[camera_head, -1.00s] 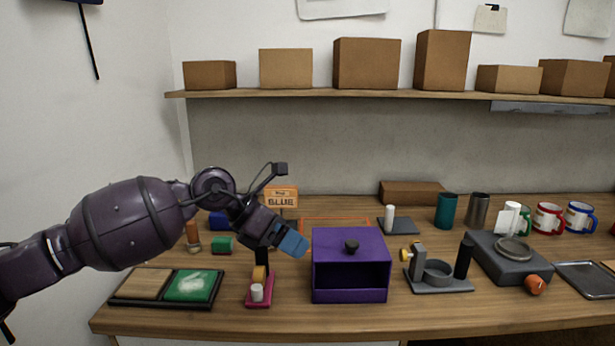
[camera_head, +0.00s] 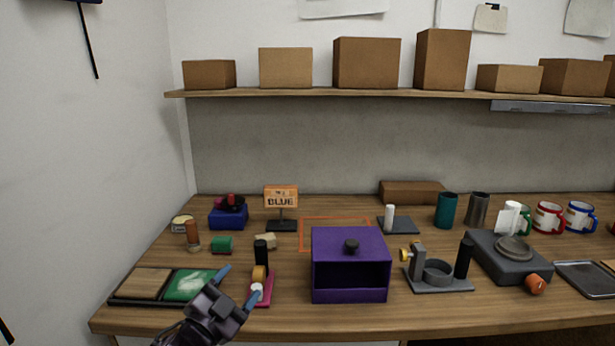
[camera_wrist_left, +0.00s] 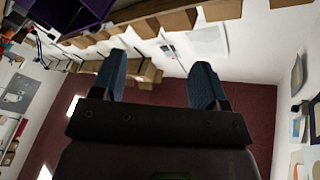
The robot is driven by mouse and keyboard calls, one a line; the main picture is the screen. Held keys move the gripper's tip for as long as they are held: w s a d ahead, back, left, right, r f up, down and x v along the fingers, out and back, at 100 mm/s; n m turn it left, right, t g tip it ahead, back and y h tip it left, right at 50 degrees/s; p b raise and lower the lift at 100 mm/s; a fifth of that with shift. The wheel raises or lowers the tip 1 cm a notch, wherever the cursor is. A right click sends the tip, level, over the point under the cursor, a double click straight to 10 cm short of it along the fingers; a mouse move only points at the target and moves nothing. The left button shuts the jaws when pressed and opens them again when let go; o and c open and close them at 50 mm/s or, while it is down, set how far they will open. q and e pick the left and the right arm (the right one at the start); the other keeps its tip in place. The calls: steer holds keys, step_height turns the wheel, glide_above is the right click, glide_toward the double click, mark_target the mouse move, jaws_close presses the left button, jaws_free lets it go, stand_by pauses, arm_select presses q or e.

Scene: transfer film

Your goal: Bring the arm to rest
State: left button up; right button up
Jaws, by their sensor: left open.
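My left gripper (camera_head: 238,284) is low at the front left of the table in the head view, its two blue fingertips spread apart with nothing between them. It appears in front of the green pad of the tray and the pink stand. In the left wrist view the open blue fingers (camera_wrist_left: 158,85) are empty, with the wall and a shelf of boxes beyond, seen tilted. The rest of my left arm is mostly out of the head view. My right gripper does not show.
A purple box (camera_head: 350,247) with an open front stands mid-table. The black-framed tray (camera_head: 122,297) and pink stand (camera_head: 262,297) are by the gripper. A grey fixture (camera_head: 437,284) and a scale (camera_head: 508,257) are to the right.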

arm_select(q)
steer(key=s+a+f+n+g+y, duration=0.2)
steer(key=s+a+f+n+y, duration=0.15)
steer(key=s+f, duration=0.35)
steer(key=s+a+f+n+g+y, duration=0.15)
steer(key=s+a+f+n, duration=0.3)
steer(key=f, duration=0.55)
steer(key=s+a+f+n+g+y, duration=0.1)
steer(key=s+a+f+n, duration=0.1)
steer(key=s+f, duration=0.4)
steer(key=s+a+f+n+g+y, duration=0.1)
steer(key=s+a+f, duration=0.3)
steer(key=s, duration=0.8)
steer(key=shift+f+n+g+y, duration=0.4)
steer(key=shift+f+g+y, duration=0.25)
steer(key=shift+f+y, duration=0.25)
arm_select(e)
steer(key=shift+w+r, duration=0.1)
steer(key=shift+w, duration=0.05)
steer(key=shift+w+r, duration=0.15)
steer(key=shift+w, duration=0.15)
